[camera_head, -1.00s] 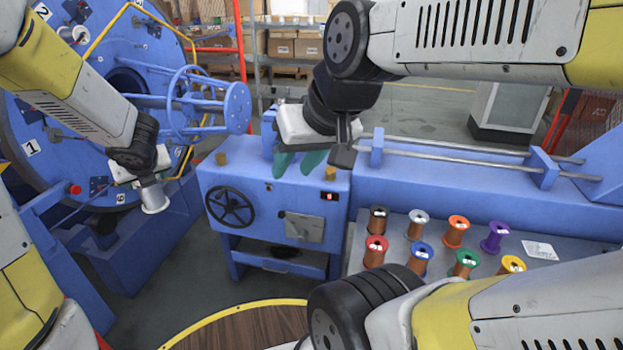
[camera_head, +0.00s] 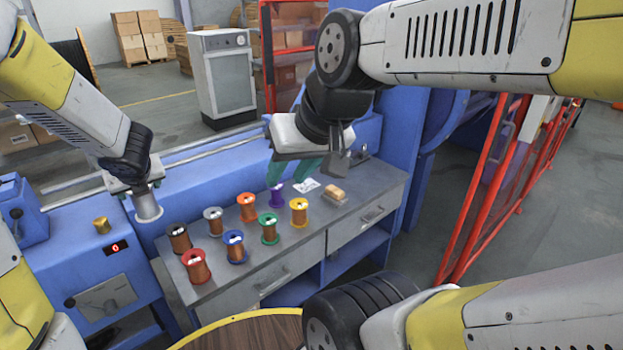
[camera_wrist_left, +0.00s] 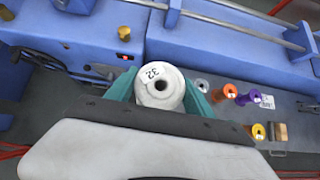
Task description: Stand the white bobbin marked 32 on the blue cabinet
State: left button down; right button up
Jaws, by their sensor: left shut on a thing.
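The white bobbin marked 32 (camera_wrist_left: 160,86) sits between the teal fingers of my left gripper (camera_wrist_left: 160,92), its marked end facing the wrist camera. In the head view my left gripper (camera_head: 135,188) is shut on the bobbin (camera_head: 148,208), which hangs upright in the air right of the blue cabinet (camera_head: 72,262). The cabinet has a red display and a brass-coloured knob on top. It also shows at the upper left of the left wrist view (camera_wrist_left: 95,38). My right gripper (camera_head: 292,170) has its teal fingers apart and empty, in front of the workbench's far part.
Several coloured bobbins, among them a red one (camera_head: 196,266), stand on the grey workbench (camera_head: 345,225) with a paper label and a small tan-topped block. A blue beam with metal rods runs behind the bench. A red fence (camera_head: 480,200) stands at right.

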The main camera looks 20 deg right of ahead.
aim_at(371, 177)
jog(key=i+l+z, duration=0.2)
jog(key=z, duration=0.2)
jog(key=i+l+z, duration=0.2)
jog(key=z, duration=0.25)
jog(key=i+z, duration=0.25)
jog(key=z, duration=0.15)
jog(key=i+l, duration=0.1)
jog(key=i, duration=0.5)
